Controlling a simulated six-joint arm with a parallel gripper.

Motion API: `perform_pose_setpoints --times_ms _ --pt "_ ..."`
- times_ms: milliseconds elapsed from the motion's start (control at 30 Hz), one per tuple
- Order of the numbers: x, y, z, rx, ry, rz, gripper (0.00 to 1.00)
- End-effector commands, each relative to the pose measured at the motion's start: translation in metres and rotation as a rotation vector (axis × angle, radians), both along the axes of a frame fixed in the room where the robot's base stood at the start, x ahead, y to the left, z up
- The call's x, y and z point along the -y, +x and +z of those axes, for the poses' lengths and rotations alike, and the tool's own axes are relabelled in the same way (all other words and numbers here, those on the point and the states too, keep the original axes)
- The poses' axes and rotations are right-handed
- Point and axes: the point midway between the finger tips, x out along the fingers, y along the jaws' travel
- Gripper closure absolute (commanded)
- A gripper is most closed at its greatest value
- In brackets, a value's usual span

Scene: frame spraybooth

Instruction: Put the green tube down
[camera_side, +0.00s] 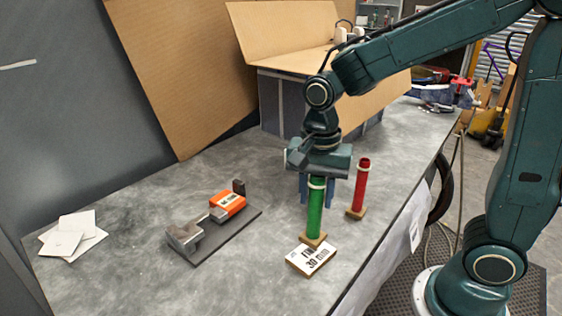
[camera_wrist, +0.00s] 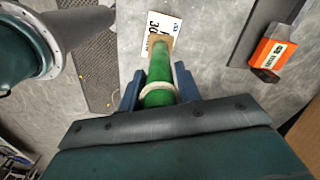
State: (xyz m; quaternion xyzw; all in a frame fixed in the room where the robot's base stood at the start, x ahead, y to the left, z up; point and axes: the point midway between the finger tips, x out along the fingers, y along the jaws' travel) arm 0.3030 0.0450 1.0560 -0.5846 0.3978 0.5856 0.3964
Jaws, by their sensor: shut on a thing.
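The green tube (camera_side: 315,210) stands upright between the fingers of my gripper (camera_side: 317,188) in the side view. It has a pale ring near its top and a tan square foot (camera_side: 314,240) at its lower end. My gripper is shut on the tube. In the wrist view the green tube (camera_wrist: 158,75) runs away from the blue fingers of my gripper (camera_wrist: 159,88). The foot overlaps the back edge of a white-topped block (camera_side: 311,258) marked "30 mm" in the side view. I cannot tell whether the foot touches the block or the table.
A red tube (camera_side: 360,187) on a tan foot stands right of the green one. A grey vise-like fixture with an orange block (camera_side: 227,205) lies to the left. White papers (camera_side: 72,236) lie far left. Cardboard (camera_side: 180,70) stands behind. Grey table between papers and fixture is bare.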

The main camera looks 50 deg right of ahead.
Motion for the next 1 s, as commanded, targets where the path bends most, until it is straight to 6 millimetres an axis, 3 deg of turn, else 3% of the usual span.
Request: perform_pose_setpoints --times_ms 400,867,900,1000 --pt "0.000 0.000 -0.039 -0.001 0.000 0.000 0.88" --pt "0.000 0.000 -0.044 -0.001 0.000 0.000 0.88" --pt "0.000 0.000 -0.044 -0.001 0.000 0.000 0.63" --pt "0.000 0.000 -0.044 -0.001 0.000 0.000 0.45"
